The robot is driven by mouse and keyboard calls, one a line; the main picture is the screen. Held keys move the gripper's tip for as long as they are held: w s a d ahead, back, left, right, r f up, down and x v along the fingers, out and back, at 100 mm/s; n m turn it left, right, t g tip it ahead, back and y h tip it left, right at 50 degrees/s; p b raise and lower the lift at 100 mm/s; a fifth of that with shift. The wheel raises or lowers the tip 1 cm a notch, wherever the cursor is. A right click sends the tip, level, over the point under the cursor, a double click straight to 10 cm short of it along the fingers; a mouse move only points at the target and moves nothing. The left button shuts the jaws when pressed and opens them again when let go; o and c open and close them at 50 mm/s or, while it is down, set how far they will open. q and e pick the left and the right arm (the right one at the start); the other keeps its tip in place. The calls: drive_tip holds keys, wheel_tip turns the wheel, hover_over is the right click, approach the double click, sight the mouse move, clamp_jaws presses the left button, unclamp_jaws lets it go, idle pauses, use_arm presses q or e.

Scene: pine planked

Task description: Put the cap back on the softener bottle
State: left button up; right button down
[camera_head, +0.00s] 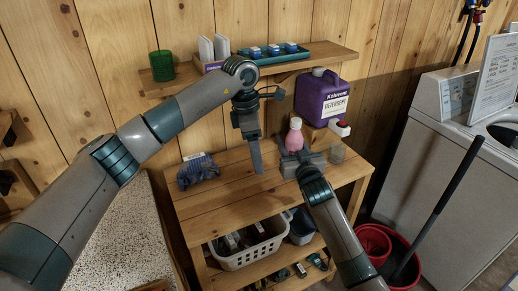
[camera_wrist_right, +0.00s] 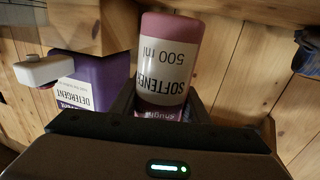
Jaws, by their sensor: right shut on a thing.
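The pink softener bottle (camera_head: 294,138) stands upright over the right part of the wooden table, with a paler, narrow top. In the right wrist view, which is upside down, the bottle (camera_wrist_right: 170,45) shows its label between my right gripper's fingers; its top end is hidden. My right gripper (camera_head: 302,158) is shut on the bottle. My left gripper (camera_head: 257,168) points down over the table, to the left of the bottle and apart from it; its finger gap is not clear. I cannot make out a separate softener cap.
A purple detergent jug (camera_head: 316,95) with a white tap (camera_head: 340,128) stands behind the bottle on a wooden block. A clear cup (camera_head: 337,153) is at right. A blue bundle (camera_head: 197,170) lies left. A shelf (camera_head: 300,62) runs above. The table's front middle is clear.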

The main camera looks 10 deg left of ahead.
drive_tip(key=shift+s+a+r, duration=0.1)
drive_tip(key=shift+a+r, duration=0.05)
drive_tip(key=shift+r, duration=0.1)
drive_tip(key=c, duration=0.9)
unclamp_jaws()
drive_tip(key=shift+f, duration=0.1)
drive_tip(key=shift+s, duration=0.15)
drive_tip(key=shift+v, duration=0.85)
drive_tip(key=b+v, duration=0.3)
drive_tip(key=v, duration=1.2)
drive_tip(key=shift+s+d, duration=0.15)
drive_tip(key=shift+d, duration=0.1)
